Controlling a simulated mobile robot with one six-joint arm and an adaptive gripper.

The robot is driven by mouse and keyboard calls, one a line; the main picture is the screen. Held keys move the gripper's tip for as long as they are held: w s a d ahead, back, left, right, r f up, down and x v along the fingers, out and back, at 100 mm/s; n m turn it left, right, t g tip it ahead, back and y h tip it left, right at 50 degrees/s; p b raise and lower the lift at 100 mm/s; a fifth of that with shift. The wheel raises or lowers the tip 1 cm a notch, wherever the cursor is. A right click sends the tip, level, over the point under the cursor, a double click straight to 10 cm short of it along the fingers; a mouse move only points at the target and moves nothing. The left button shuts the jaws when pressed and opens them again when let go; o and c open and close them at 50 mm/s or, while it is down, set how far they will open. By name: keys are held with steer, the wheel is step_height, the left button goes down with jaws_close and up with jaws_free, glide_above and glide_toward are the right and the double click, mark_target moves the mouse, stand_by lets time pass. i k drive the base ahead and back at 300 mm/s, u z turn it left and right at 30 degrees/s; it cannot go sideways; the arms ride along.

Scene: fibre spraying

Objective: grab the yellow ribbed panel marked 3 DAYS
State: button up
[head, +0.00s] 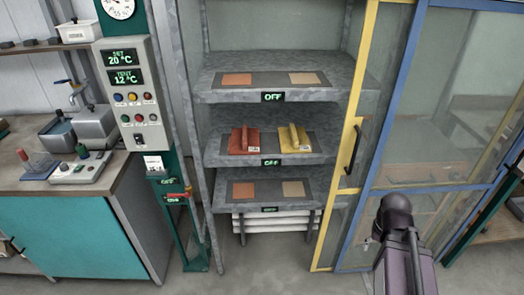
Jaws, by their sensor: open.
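A yellow panel (289,146) with a raised upright rib lies on the right half of the middle shelf (222,157). A small white tag shows at its front right corner; its writing is too small to read. A red-orange panel (238,147) of similar shape, also with a white tag, lies to its left with a small gap between them. My gripper is not in view; only a dark part of my arm shows at the lower right, well apart from the yellow panel.
Shelves above (228,97) and below (222,202) carry flat orange and tan squares. Small signs on the shelf fronts read OFF. A yellow-framed door (353,130) stands at the rack's right. A control box (134,95) and teal bench (75,238) stand left. Floor in front is clear.

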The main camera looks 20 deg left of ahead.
mark_target(293, 140)
steer(key=u, duration=0.75)
steer(key=k, duration=0.95)
steer(key=z, duration=0.05)
steer(key=i, duration=0.75)
steer(key=u, duration=0.05)
